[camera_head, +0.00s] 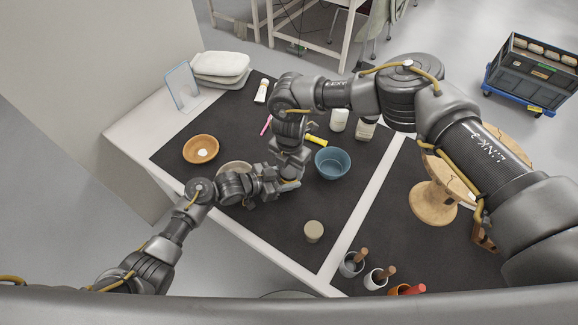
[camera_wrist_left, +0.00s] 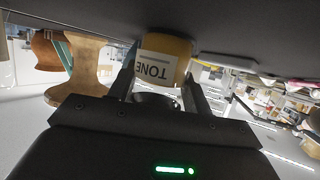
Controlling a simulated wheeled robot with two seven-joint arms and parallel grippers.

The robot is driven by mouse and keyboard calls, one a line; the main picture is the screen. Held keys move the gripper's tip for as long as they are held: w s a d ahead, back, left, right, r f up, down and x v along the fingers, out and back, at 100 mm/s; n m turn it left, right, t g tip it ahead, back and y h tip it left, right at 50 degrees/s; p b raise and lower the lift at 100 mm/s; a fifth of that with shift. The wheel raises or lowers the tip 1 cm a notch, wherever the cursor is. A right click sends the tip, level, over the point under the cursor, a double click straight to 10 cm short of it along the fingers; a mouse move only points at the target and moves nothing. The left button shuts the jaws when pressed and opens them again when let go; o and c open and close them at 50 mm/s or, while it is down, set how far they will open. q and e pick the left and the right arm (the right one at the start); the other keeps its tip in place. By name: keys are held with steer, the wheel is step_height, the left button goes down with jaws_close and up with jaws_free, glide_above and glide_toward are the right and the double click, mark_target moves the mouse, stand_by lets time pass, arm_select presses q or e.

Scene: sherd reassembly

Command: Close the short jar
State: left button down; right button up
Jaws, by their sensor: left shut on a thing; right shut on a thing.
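My left gripper (camera_head: 270,189) is shut on a tan jar (camera_wrist_left: 182,47) with a white label (camera_wrist_left: 158,68) reading "TONE", upside down in the left wrist view. The jar sits between the two fingers, by the dark mat surface. In the head view my grippers and wrists hide it. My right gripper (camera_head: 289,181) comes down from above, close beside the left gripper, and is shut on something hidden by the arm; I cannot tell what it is. A short beige cylinder (camera_head: 313,231) stands apart on the mat near the front; I cannot tell whether it is a jar.
A blue bowl (camera_head: 333,163) stands just right of the grippers, an orange bowl (camera_head: 201,149) to the left. A pale bowl (camera_head: 235,169) is partly behind my left wrist. The mat's front left is clear.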

arm_select(q)
steer(key=shift+f, duration=0.1)
arm_select(e)
steer(key=o, duration=1.2)
steer(key=shift+c, duration=0.2)
step_height(320, 180, up, 12)
arm_select(q)
steer(key=c, duration=0.6)
jaws_free()
steer(key=shift+o, duration=0.2)
